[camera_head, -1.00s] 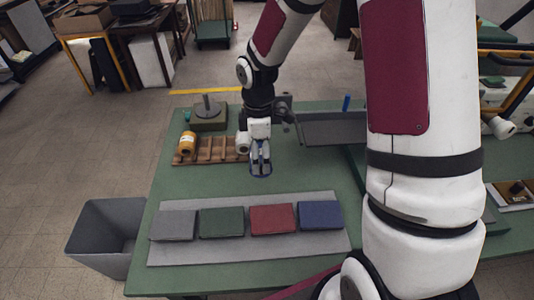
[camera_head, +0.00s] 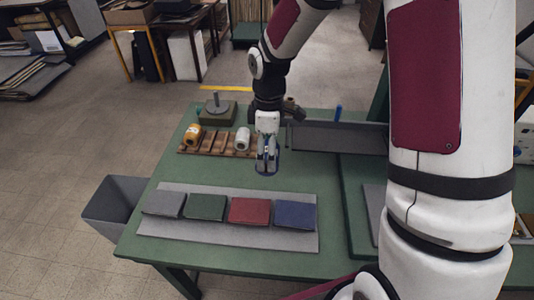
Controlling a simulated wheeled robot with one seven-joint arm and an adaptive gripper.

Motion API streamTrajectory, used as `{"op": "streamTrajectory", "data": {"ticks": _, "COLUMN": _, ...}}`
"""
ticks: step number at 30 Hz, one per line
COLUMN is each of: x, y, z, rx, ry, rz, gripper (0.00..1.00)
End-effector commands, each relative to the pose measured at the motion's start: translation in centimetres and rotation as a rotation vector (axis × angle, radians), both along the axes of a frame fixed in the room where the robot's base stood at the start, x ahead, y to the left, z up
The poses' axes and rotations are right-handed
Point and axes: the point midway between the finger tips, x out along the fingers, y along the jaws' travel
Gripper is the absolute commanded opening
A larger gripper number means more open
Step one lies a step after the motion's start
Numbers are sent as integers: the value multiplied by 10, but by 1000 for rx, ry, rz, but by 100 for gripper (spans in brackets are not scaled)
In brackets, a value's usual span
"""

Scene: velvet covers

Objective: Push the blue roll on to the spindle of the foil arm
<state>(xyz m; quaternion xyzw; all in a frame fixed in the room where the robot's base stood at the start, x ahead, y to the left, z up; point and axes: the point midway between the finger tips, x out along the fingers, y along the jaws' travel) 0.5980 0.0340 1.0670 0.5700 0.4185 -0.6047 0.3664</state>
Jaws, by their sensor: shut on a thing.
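My gripper (camera_head: 267,162) points down above the green table, just right of the wooden rack. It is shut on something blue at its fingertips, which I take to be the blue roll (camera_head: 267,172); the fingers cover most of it. It appears clear of the covers in front. A dark grey trough-like part (camera_head: 340,137) lies to the right behind the gripper, with a small blue upright piece (camera_head: 337,113) behind it. I cannot tell which part is the foil arm, and I cannot make out its spindle.
The wooden rack (camera_head: 213,144) bears a yellow roll (camera_head: 194,133) and a white roll (camera_head: 243,139). A green block with a grey post (camera_head: 217,106) stands behind it. Grey, green, red (camera_head: 250,210) and blue covers lie on a grey mat (camera_head: 225,233). A grey bin (camera_head: 112,205) stands left of the table.

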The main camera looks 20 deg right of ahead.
Motion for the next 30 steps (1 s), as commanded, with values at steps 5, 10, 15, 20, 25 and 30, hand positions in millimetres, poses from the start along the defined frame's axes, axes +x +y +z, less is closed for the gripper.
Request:
{"op": "streamTrajectory", "data": {"ticks": 5, "x": 10, "y": -4, "z": -2, "rx": 0, "ry": 0, "rz": -1, "gripper": 38}}
{"op": "streamTrajectory", "data": {"ticks": 10, "x": 19, "y": -7, "z": -3, "rx": 0, "ry": -1, "rz": 0, "gripper": 38}}
{"op": "streamTrajectory", "data": {"ticks": 15, "x": 27, "y": -11, "z": -3, "rx": 0, "ry": 0, "rz": -1, "gripper": 38}}
{"op": "streamTrajectory", "data": {"ticks": 20, "x": 35, "y": -14, "z": -4, "rx": -1, "ry": -1, "rz": -2, "gripper": 38}}
{"op": "streamTrajectory", "data": {"ticks": 25, "x": 44, "y": -18, "z": -5, "rx": 0, "ry": -1, "rz": -1, "gripper": 38}}
{"op": "streamTrajectory", "data": {"ticks": 30, "x": 43, "y": -18, "z": -4, "rx": 0, "ry": 0, "rz": 0, "gripper": 38}}
